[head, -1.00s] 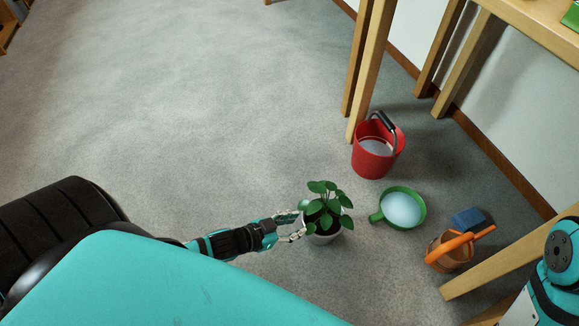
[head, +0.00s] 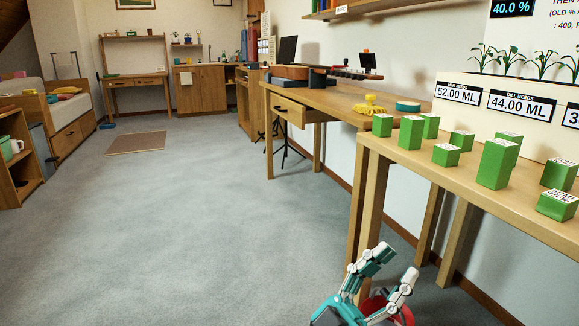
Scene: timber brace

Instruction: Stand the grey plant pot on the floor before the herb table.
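The grey plant pot is not in view now. The herb table (head: 450,180) stands at the right, with green boxes and labelled seedlings on it. My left gripper (head: 395,264) is at the bottom of the head view, in front of the table's near legs. Its fingers point up and are spread apart with nothing between them. My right gripper is out of view.
Part of the red bucket (head: 378,307) shows behind my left gripper. A wooden desk (head: 330,101) stands beyond the herb table along the wall. The grey carpet (head: 200,220) at the left and middle is wide and clear.

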